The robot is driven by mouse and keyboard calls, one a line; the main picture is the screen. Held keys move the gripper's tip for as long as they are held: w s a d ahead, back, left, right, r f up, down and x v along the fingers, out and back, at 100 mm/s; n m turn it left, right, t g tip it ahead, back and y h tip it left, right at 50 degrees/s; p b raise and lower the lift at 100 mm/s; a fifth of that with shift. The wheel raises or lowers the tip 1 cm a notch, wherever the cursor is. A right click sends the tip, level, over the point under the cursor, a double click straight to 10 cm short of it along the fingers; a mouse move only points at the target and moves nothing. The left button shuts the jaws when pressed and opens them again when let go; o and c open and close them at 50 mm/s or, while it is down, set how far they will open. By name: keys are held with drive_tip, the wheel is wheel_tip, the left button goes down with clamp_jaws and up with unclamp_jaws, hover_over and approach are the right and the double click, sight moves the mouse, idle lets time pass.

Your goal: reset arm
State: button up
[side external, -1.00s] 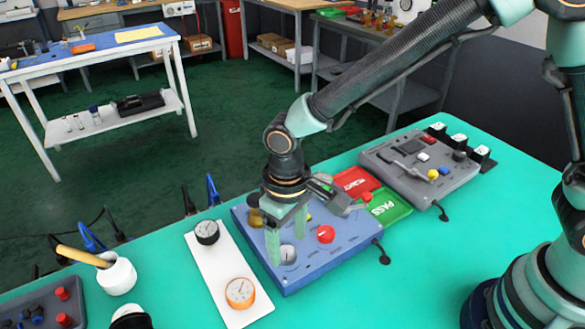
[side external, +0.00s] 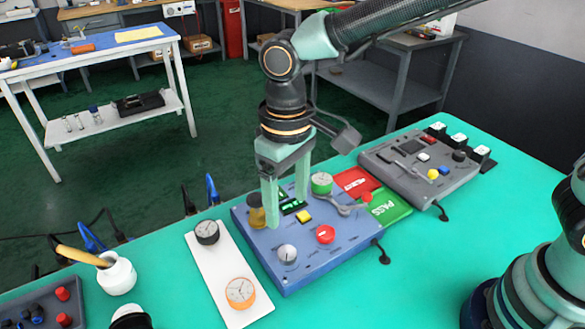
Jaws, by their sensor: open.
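My gripper (side external: 288,204) is open and points down above the back part of the blue panel box (side external: 300,268). A green-topped round part (side external: 321,183) and a grey lever with a red tip (side external: 345,208) sit at the back right. Whether the fingers touch the box cannot be told.
A white tray (side external: 229,275) with a black gauge (side external: 206,232) and an orange gauge (side external: 240,292) lies left of the box. The front teal table is clear.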

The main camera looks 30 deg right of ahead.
drive_tip(key=s+d+r+m+t, duration=0.2)
drive_tip(key=d+r, duration=0.2)
drive_tip(key=d, duration=0.8)
drive_tip(key=s+d+r+m+t, duration=0.2)
drive_tip(key=d+r+t, duration=0.1)
drive_tip(key=d, duration=0.9)
drive_tip(key=shift+d+r+t, duration=0.3)
drive_tip(key=shift+d+r, duration=0.05)
drive_tip(key=shift+r, duration=0.1)
